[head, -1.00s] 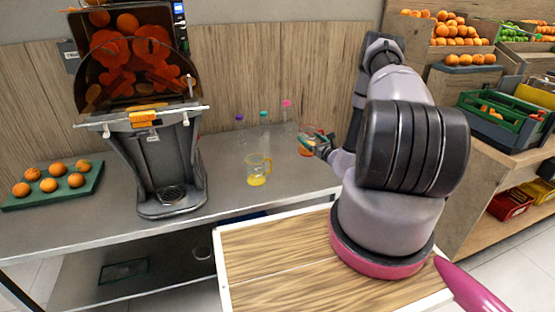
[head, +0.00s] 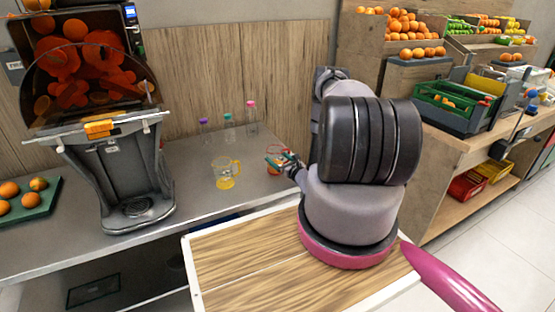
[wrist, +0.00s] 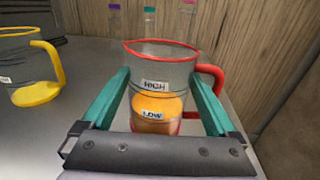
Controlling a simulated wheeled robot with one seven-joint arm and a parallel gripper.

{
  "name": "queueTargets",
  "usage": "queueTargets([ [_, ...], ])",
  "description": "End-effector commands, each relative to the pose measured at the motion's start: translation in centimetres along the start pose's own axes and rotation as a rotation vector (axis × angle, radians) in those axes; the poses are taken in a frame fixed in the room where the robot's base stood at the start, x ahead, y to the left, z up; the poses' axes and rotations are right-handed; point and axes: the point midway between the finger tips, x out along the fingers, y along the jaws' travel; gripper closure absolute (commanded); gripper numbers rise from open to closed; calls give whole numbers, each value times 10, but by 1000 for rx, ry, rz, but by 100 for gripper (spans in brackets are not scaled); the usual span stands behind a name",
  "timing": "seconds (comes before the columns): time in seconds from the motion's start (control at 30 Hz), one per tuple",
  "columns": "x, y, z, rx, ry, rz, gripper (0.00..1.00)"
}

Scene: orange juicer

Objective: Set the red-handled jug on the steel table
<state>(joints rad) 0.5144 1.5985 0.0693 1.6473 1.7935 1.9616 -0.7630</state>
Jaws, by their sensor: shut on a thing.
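The clear red-handled jug (head: 272,158) is at the right end of the steel table (head: 180,200), close to the wooden back panel. In the wrist view the jug (wrist: 160,75) is upright, with a red rim, HIGH and LOW labels and orange juice in its lower part. My gripper (head: 284,160) is shut on it, with a green finger on either side of its body in the wrist view (wrist: 163,100). The red handle points right there. The jug's base is partly hidden by my gripper, so I cannot tell whether it touches the table.
A yellow-handled jug (head: 227,172) stands left of the held jug. Several capped bottles (head: 229,128) stand behind, near the panel. The juicer (head: 120,170) and a green tray of oranges (head: 35,215) are further left. Bare table lies in front of the jugs.

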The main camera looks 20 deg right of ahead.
Motion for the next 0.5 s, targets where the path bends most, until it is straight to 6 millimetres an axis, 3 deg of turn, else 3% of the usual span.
queueTargets([
  [0.1, 0, 0, -3, 0, -1, 0, 80],
  [0.13, 0, 0, -3, 0, 0, 0, 0],
  [0.5, -5, 0, 0, 1, 2, -1, 0],
])
